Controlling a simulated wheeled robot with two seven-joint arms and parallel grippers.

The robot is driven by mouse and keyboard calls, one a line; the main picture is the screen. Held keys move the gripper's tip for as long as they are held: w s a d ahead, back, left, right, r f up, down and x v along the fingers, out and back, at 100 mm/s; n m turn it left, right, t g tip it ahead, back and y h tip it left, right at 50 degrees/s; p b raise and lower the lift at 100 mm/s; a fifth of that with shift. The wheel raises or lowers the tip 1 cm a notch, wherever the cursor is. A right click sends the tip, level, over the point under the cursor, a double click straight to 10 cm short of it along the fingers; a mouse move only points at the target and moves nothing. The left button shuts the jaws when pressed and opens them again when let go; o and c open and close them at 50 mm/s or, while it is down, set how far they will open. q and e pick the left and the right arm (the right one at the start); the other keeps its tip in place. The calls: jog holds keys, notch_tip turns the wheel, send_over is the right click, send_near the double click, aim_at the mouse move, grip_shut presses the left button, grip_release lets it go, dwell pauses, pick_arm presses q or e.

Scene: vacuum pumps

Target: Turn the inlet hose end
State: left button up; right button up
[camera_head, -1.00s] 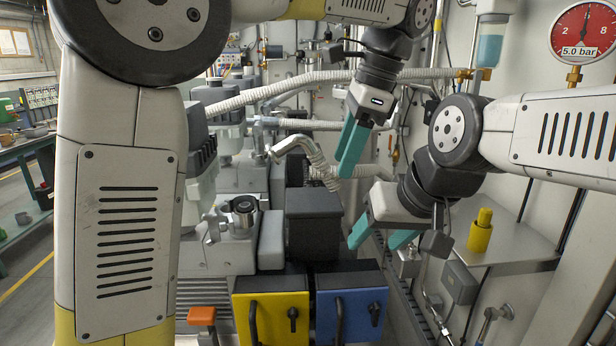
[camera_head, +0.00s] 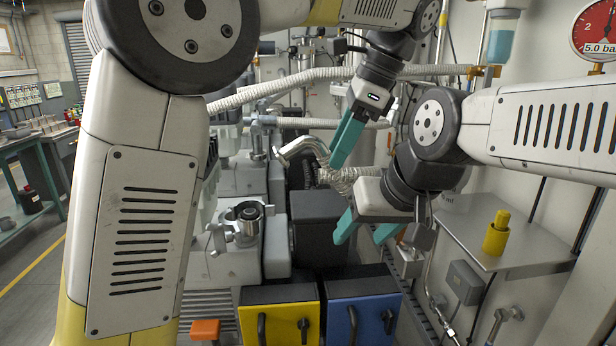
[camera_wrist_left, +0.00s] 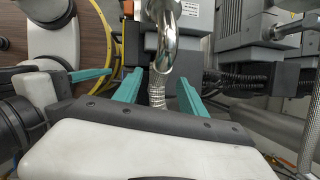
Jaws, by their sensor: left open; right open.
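The inlet hose end is a shiny metal elbow (camera_head: 302,148) on a ribbed pale hose (camera_head: 345,176), in the middle of the head view. My left gripper (camera_head: 340,158) is open and points down just right of the elbow. In the left wrist view the elbow (camera_wrist_left: 165,45) and its ribbed hose (camera_wrist_left: 157,92) appear between the open left fingers (camera_wrist_left: 158,85); depth and contact cannot be told. My right gripper (camera_head: 364,228) is open and empty, lower and to the right, in front of the hose. Its teal fingers also show at the left of the wrist view.
A metal port (camera_head: 246,212) stands open at the top left of the pump. Yellow (camera_head: 280,318) and blue (camera_head: 362,316) boxes stand in front. A shelf (camera_head: 520,240) with a yellow object (camera_head: 496,234) is at right. A long pale hose (camera_head: 330,75) crosses behind.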

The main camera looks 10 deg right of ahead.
pick_arm(q)
jog(key=x, duration=0.7)
jog(key=shift+a+f, duration=0.15)
jog(key=shift+f, duration=0.05)
grip_shut()
dwell(1.2)
